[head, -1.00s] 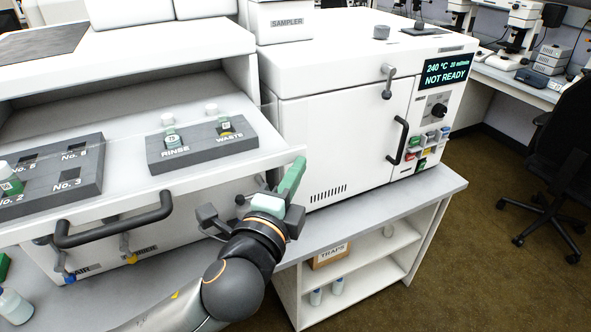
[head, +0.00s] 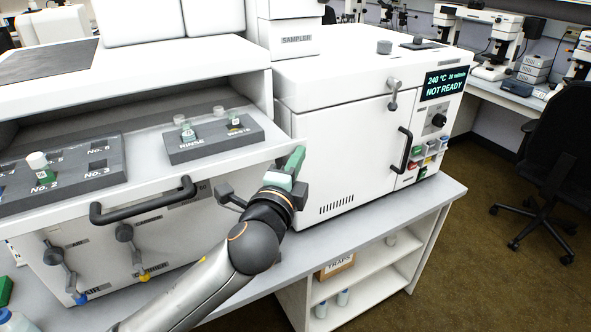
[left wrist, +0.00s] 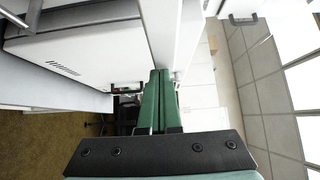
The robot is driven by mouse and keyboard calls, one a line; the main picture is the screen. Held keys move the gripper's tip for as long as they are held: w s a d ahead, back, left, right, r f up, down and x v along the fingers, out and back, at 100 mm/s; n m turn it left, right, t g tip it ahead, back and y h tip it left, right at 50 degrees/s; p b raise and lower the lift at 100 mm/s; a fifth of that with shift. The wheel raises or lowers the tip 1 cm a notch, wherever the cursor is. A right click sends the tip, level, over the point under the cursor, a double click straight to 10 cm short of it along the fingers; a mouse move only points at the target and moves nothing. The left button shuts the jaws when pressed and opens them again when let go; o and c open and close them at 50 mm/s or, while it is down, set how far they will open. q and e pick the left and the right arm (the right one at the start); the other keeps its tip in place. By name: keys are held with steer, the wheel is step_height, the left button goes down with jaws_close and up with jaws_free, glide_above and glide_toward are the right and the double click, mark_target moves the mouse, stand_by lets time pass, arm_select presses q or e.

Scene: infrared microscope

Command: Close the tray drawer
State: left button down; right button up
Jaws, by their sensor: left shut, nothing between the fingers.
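The white tray drawer (head: 75,215) is partly out of the left cabinet, with its dark bar handle (head: 145,203) at the front. It carries grey vial racks, one marked RINSE and WASTE (head: 214,140), another with numbered places (head: 65,178). My left gripper (head: 297,158) is shut and empty at the drawer's front right corner, its green fingertips right against or very near the front panel; contact cannot be told. In the left wrist view the closed green fingers (left wrist: 161,85) lie beside a white panel edge. My right gripper is not in view.
A white oven (head: 345,140) with a NOT READY display (head: 444,82) stands right of the gripper. Valve levers (head: 124,234) sit below the drawer. An open shelf (head: 375,270) is under the bench, and a black chair (head: 555,150) stands at right.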

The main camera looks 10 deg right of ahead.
arm_select(q)
steer(key=w+a, duration=0.1)
steer(key=w, duration=0.3)
steer(key=w+a, duration=0.1)
steer(key=w, duration=0.4)
steer(key=w+a, duration=0.2)
steer(key=w, duration=0.3)
steer(key=shift+r, duration=0.15)
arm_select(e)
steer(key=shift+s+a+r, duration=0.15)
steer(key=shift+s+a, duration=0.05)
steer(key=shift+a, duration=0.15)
arm_select(q)
steer(key=shift+w+a+r, duration=0.1)
steer(key=shift+a, duration=0.05)
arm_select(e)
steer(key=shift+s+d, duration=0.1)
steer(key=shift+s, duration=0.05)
